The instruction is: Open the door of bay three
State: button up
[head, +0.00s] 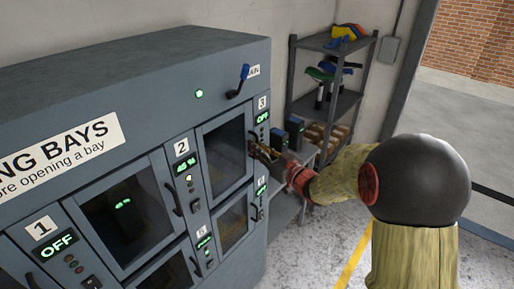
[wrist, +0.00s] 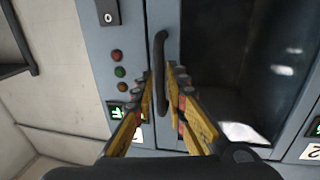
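The grey cabinet carries a label 3 (head: 262,102) above a green display (head: 262,117) reading OFF. A dark glass door (head: 226,155) lies to its left and looks closed. My gripper (head: 265,151) is at the right edge of this door. In the wrist view, a black bar handle (wrist: 161,75) stands between the two yellow fingers of my gripper (wrist: 161,73). The fingers are close on both sides of the handle; whether they press on it I cannot tell. My left finger partly hides a green display (wrist: 116,112).
A lever with a blue grip (head: 240,79) and a green light (head: 199,93) are on the upper front. Bay two's display (head: 185,166) reads 45%. A shelf rack (head: 329,85) stands behind my arm. The floor (head: 315,255) in front is clear.

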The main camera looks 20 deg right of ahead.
jog(key=shift+c, duration=1)
grip_shut()
jog(key=shift+s, duration=0.1)
